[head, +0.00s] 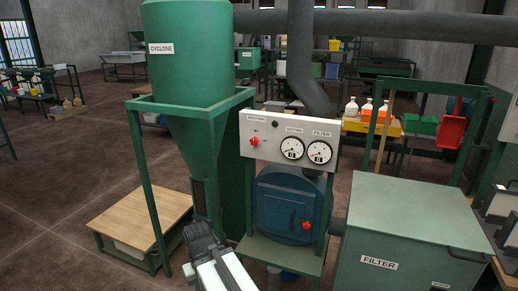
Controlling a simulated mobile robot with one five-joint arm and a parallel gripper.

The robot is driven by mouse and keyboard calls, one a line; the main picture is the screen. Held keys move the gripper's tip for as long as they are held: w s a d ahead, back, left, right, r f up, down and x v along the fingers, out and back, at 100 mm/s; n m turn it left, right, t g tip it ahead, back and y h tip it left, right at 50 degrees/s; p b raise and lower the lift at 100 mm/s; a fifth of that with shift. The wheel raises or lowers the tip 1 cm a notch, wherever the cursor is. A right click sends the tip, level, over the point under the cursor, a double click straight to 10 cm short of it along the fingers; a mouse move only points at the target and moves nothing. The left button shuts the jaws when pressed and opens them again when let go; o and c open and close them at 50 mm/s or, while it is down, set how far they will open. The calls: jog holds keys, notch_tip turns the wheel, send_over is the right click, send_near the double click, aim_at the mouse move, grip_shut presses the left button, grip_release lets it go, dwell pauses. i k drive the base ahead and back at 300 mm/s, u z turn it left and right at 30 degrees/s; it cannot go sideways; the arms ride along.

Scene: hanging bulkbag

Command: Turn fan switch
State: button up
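A pale control panel (290,142) stands in the middle of the head view. At its left end, under a small label that seems to end in "FAN", is a red rotary switch (254,141). Two round gauges, one labelled FILTER (320,152), sit to its right. My arm reaches up from the bottom edge, and its dark end, my gripper (197,232), is below and left of the panel, apart from the switch in the picture. Its fingers are too small and dark to tell open from shut.
A green cyclone (187,55) on a frame rises left of the panel. A blue round housing (285,212) with a red knob (306,225) sits below it. A large green filter box (405,235) stands at right. A low wooden-topped table (140,215) is at left.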

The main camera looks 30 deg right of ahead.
aim_at(254, 141)
jog(key=z, duration=0.2)
jog(key=k, duration=0.15)
jog(key=u, duration=0.65)
jog(key=i, duration=1)
jog(key=u, duration=0.55)
jog(key=k, duration=0.85)
jog(key=u, duration=0.2)
jog(key=i, duration=0.85)
jog(key=z, duration=0.05)
